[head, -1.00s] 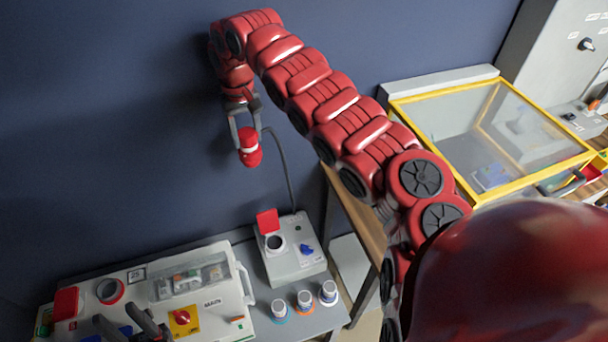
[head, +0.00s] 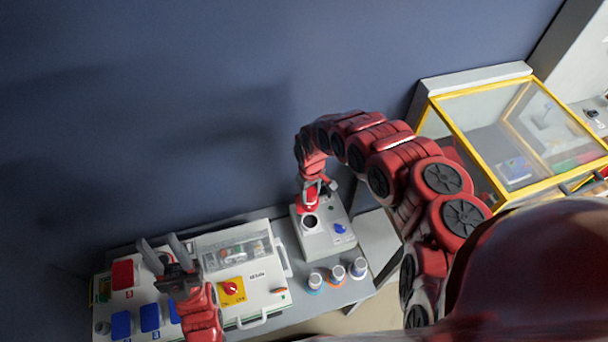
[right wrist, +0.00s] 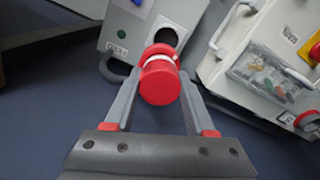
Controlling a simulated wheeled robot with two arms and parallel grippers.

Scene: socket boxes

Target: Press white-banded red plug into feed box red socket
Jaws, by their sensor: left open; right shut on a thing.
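The red plug (right wrist: 160,84) with a white band is between the fingers of my right gripper (right wrist: 159,72) in the right wrist view. My right gripper (head: 318,187) is shut on it above the small grey box (head: 330,240), which I take for the feed box. The box's dark round socket (right wrist: 167,37) shows just beyond the plug; it also shows in the head view (head: 310,223). The plug looks apart from the socket, but the gap is hard to judge. The red lid is hard to tell from the plug. My left gripper (head: 162,244) is open and empty over the large box.
The large grey box (head: 262,297) with a red lid (head: 123,274), blue lids (head: 150,317) and a red knob (head: 231,288) stands left. Several small capped plugs (head: 337,273) stand in front of the small box. A yellow-framed clear case (head: 500,130) is at right.

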